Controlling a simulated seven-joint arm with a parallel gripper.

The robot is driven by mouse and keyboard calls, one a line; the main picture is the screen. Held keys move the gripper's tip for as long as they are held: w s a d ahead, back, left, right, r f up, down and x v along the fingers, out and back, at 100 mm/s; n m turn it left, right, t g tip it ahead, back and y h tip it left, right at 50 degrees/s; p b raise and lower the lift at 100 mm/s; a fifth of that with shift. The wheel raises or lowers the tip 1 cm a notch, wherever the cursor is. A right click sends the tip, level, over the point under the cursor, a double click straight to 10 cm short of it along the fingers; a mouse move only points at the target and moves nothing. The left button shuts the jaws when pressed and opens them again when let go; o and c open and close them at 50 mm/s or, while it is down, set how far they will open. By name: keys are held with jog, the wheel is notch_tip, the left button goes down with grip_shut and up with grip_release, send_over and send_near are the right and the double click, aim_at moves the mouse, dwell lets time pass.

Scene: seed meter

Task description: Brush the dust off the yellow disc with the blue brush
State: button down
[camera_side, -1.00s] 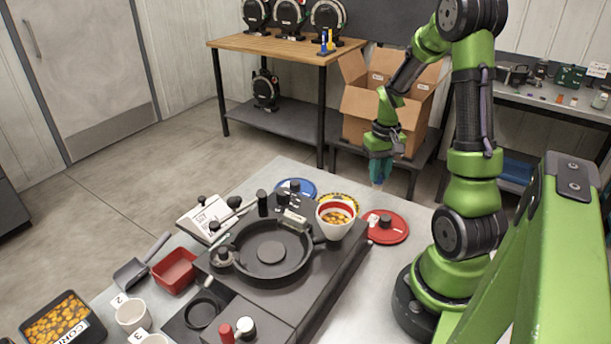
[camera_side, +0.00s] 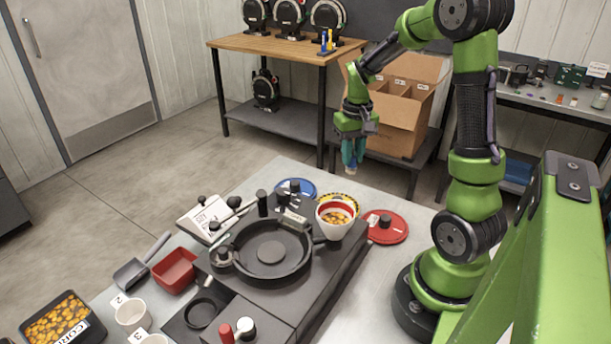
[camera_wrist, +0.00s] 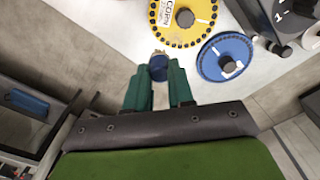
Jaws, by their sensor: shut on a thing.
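My gripper (camera_side: 353,152) is shut on the blue brush (camera_wrist: 158,68), held upright above the back edge of the table, its tip low in the side view. Most of the brush is hidden by my fingers. The yellow disc (camera_wrist: 184,22) lies flat on the table, with a ring of holes, a dark knob and a label reading CORN. In the wrist view it is just ahead of the brush. In the side view the yellow disc (camera_side: 354,203) shows only in part behind the white cup. Dust on it is too small to make out.
A blue disc (camera_wrist: 222,53) lies beside the yellow one. The seed meter (camera_side: 300,276) and a red-rimmed cup of kernels (camera_side: 334,231) stand close in front. A red disc (camera_side: 399,228) lies to the right. A cardboard box (camera_side: 405,125) stands behind my gripper.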

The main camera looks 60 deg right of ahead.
aim_at(347, 173)
jog(key=shift+s+f, duration=0.15)
jog(key=shift+f, duration=3.05)
jog(key=shift+w+a+f, duration=0.2)
jog(key=shift+w+f, duration=0.1)
jog(key=shift+f, duration=0.2)
jog(key=shift+w+a+f, duration=0.15)
jog(key=shift+w+f, duration=0.15)
jog(key=shift+f, duration=0.2)
jog(key=shift+w+a, duration=0.5)
jog(key=shift+w, duration=0.35)
jog(key=shift+w+a, duration=0.5)
jog(key=shift+w, duration=0.35)
jog(key=shift+w+a, duration=0.5)
jog(key=shift+w, duration=0.35)
jog(key=s+d, duration=0.1)
jog(key=s, duration=0.1)
jog(key=s+d, duration=0.1)
jog(key=s, duration=0.1)
jog(key=s+d, duration=0.1)
jog(key=s, duration=0.1)
jog(key=shift+s+d, duration=0.15)
jog(key=shift+d, duration=0.15)
jog(key=shift+r, duration=4.3)
